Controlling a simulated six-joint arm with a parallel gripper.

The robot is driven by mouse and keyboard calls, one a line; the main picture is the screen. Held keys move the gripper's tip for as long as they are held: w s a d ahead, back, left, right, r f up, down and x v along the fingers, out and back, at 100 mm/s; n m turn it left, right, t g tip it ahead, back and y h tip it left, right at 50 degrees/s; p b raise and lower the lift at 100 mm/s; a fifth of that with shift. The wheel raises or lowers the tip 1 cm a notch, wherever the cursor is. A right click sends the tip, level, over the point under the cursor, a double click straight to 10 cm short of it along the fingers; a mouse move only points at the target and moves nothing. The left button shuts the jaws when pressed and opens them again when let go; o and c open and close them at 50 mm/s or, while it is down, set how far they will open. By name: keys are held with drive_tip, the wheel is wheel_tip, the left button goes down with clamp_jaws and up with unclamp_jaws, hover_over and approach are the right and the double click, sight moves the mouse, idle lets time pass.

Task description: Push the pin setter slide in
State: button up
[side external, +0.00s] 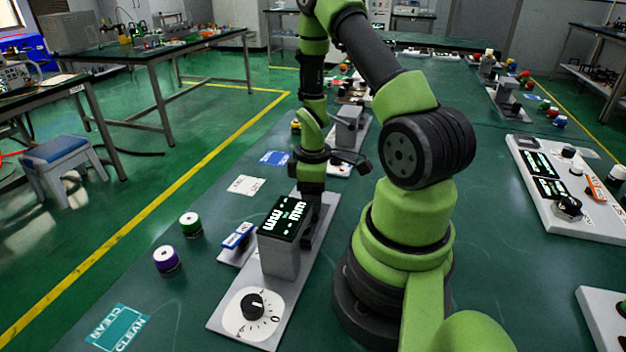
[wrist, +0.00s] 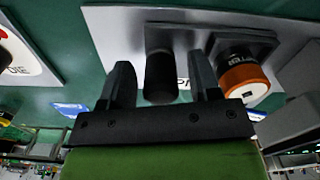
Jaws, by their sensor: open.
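In the wrist view, my gripper (wrist: 160,66) is open, with one finger on either side of a dark upright cylinder (wrist: 160,80). The cylinder stands on a light grey plate (wrist: 112,28); I cannot tell whether either finger touches it. It may be the pin setter slide's knob, but no readable label confirms this. In the side view, my wrist points down behind the grey generator box (side external: 280,258) with its lit black display (side external: 284,217). My fingertips and the cylinder cannot be made out there.
An orange-and-black knob (wrist: 243,78) on a dark square base sits just right of my right finger in the wrist view. A dial (side external: 252,305) is at the plate's near end. Green (side external: 190,225) and purple (side external: 166,260) knobs stand left on the table.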

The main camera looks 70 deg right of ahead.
wheel_tip(320, 180, up, 9)
drive_tip(key=shift+r, duration=0.2)
idle(0.3)
drive_tip(key=shift+d, duration=0.15)
drive_tip(key=c, duration=0.5)
drive_tip(key=d+m, duration=0.1)
drive_tip(key=m, duration=0.1)
drive_tip(key=w+d+m+y, duration=0.1)
drive_tip(key=d+m, duration=0.2)
drive_tip(key=m, duration=0.1)
drive_tip(key=shift+w+d+r+m+g, duration=0.3)
drive_tip(key=shift+d+g, duration=0.1)
clamp_jaws()
drive_tip(key=d+r+m+y, duration=0.3)
drive_tip(key=d+m, duration=0.3)
drive_tip(key=m, duration=0.5)
drive_tip(key=x, duration=1)
drive_tip(key=shift+w+a, duration=0.2)
drive_tip(key=shift+a, duration=0.15)
drive_tip(key=shift+s+a+r, duration=0.1)
drive_tip(key=shift+s+a, duration=0.15)
drive_tip(key=shift+a, duration=0.75)
drive_tip(key=shift+s+a, duration=0.15)
drive_tip(key=shift+a, duration=0.6)
